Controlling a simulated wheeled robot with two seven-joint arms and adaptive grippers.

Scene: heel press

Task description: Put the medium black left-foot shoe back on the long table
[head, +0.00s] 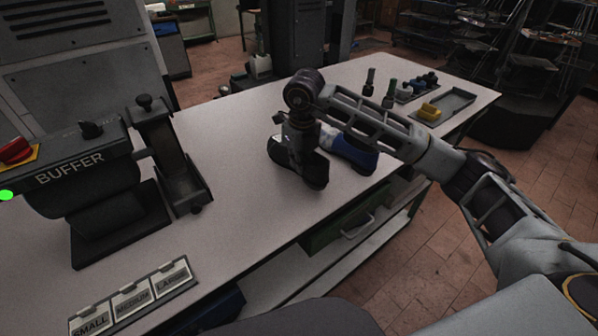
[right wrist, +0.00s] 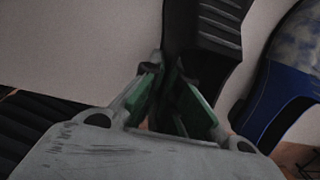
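The black shoe (head: 314,172) is on the long table (head: 240,150), near its front edge, sole down as far as I can see. My right gripper (head: 301,150) is over it, pointing down, and hides its middle and much of its upper. In the right wrist view the green-padded fingers (right wrist: 168,72) converge with a narrow gap. The dark edge of the black shoe (right wrist: 203,35) runs between them, so they look shut on it. Whether it bears fully on the table is hard to tell. My left gripper is out of view.
A blue-and-grey shoe (head: 352,152) stands just right of the black shoe. The BUFFER machine (head: 80,180) and a black stand (head: 170,165) are at left. A SMALL/MEDIUM/LARGE label plate (head: 133,298) lies in front. A tray (head: 452,104) and small bottles (head: 389,93) are at the far right.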

